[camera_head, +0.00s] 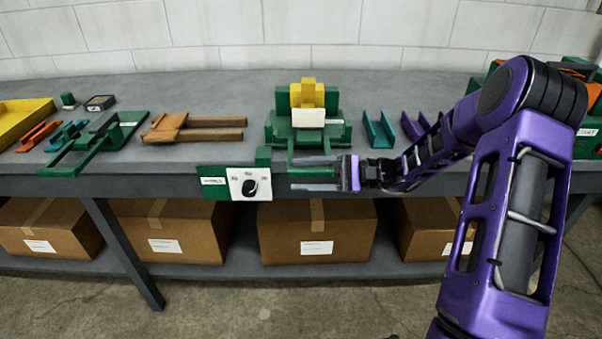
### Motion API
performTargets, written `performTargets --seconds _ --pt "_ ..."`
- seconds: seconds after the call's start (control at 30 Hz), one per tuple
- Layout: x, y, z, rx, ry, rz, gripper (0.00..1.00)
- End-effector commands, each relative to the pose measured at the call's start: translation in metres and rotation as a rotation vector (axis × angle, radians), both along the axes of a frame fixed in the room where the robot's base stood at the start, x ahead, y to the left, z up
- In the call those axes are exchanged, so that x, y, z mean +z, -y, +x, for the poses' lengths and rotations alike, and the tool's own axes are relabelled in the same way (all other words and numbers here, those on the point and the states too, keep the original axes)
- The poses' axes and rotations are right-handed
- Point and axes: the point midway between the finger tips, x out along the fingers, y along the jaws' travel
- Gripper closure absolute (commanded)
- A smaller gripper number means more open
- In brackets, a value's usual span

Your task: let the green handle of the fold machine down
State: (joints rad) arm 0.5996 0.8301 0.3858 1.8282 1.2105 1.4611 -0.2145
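A green machine (280,128) with a yellow block (307,95) and a white plate on it stands at the middle of the bench; its label is too small to read, so I take it as the fold machine. A thin green bar frame, which looks like its green handle (291,151), juts out at its front toward the bench edge. My gripper (292,173) is at the front edge of the bench, just below this frame, with its fingers pointing left. I cannot tell whether the upper finger touches the handle.
A green control box (213,183) with a dial hangs on the bench front, close left of my gripper. Teal (379,130) and purple (413,127) channels lie right of the machine, an orange-brown piece (190,130) left. Another green tool (98,143) sits farther left. Cardboard boxes (316,232) fill the shelf below.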

Motion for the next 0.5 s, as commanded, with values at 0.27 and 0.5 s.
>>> performTargets --seconds 0.27,0.5 --pt "0.000 0.061 -0.004 -0.008 0.000 -0.002 0.45" --pt "0.000 0.119 -0.009 -0.008 0.001 -0.002 0.45"
